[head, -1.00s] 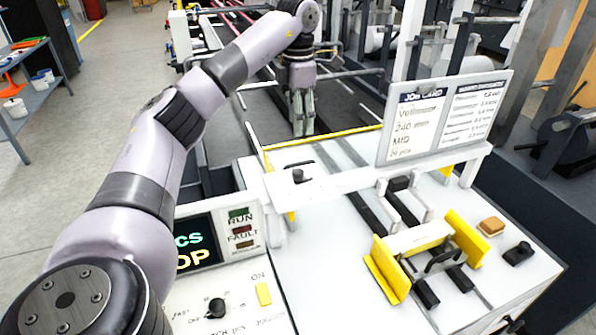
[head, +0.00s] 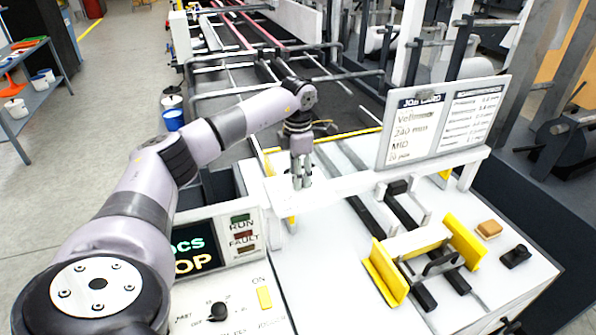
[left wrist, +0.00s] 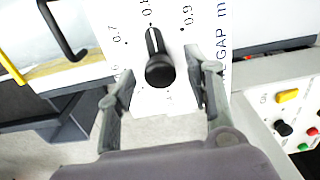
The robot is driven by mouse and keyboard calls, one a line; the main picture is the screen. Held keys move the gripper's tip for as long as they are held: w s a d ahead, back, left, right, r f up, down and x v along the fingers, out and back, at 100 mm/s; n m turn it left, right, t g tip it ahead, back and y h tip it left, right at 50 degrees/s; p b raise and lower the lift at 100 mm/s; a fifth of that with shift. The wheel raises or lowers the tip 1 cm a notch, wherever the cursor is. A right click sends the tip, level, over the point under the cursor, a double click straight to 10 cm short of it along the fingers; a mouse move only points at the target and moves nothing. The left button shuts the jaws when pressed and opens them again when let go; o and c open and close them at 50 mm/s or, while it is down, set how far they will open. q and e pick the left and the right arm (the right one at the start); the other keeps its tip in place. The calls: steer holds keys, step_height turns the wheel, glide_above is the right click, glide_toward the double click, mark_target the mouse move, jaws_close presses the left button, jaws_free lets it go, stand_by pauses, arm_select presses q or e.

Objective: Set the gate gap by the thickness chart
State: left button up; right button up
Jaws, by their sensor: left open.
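The gate gap knob (left wrist: 158,65) is black with a white pointer line. In the left wrist view it stands on a white dial plate marked with numbers such as 0.7 and 0.9, with "GAP" lettering (left wrist: 222,45) at the side. The pointer line lies toward a partly cut-off number between 0.7 and 0.9. My left gripper (head: 302,182) points down over the white crossbar; its open fingers (left wrist: 160,92) flank the knob without visibly touching it. In the head view the gripper hides the knob. The job card board (head: 443,122) reads "Vellmoor", "240" and "MID", beside a thickness chart (head: 472,118) in small print.
A control panel (head: 238,285) with a screen, lamps, a black switch and a yellow button is at lower left. Yellow side guides (head: 384,272) stand on the white table. A tan block (head: 489,229) and a black knob (head: 516,255) are at right.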

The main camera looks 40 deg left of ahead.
arm_select(q)
steer(key=shift+c, duration=0.2)
jaws_close()
stand_by(0.4)
